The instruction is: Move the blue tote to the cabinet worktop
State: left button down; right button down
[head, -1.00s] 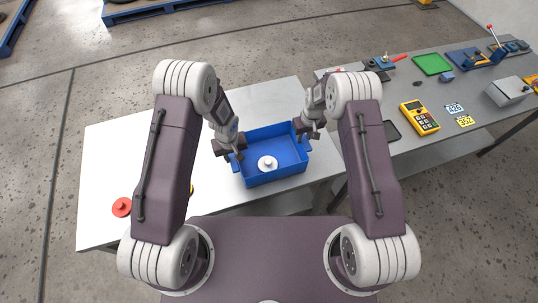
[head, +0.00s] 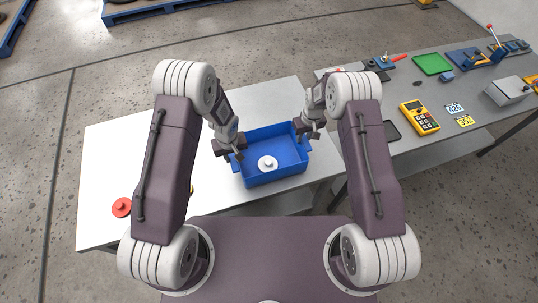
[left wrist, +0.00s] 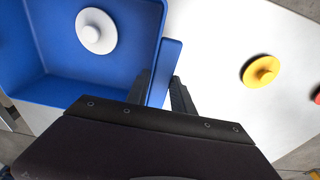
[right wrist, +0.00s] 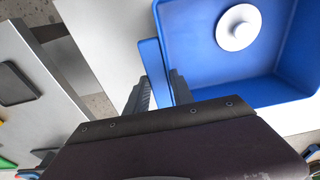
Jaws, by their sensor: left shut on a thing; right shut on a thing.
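The blue tote (head: 275,177) is in the middle of the head view, over the right part of the white table, with a white knobbed disc (head: 267,163) inside it. My left gripper (head: 236,158) is shut on the tote's left handle, which shows between its fingers in the left wrist view (left wrist: 163,75). My right gripper (head: 304,138) is shut on the tote's right handle, seen in the right wrist view (right wrist: 155,72). Whether the tote touches the table is hard to tell. The grey worktop (head: 445,97) to the right is probably the cabinet worktop.
The white table (head: 110,155) holds a red knobbed disc (head: 121,207) and a yellow one (left wrist: 260,71). On the grey worktop are a yellow multimeter (head: 420,117), number tags (head: 464,120), a green tray (head: 432,64), a dark tray (head: 391,130) and a grey box (head: 508,91). A gap separates the two surfaces.

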dwell(0.7)
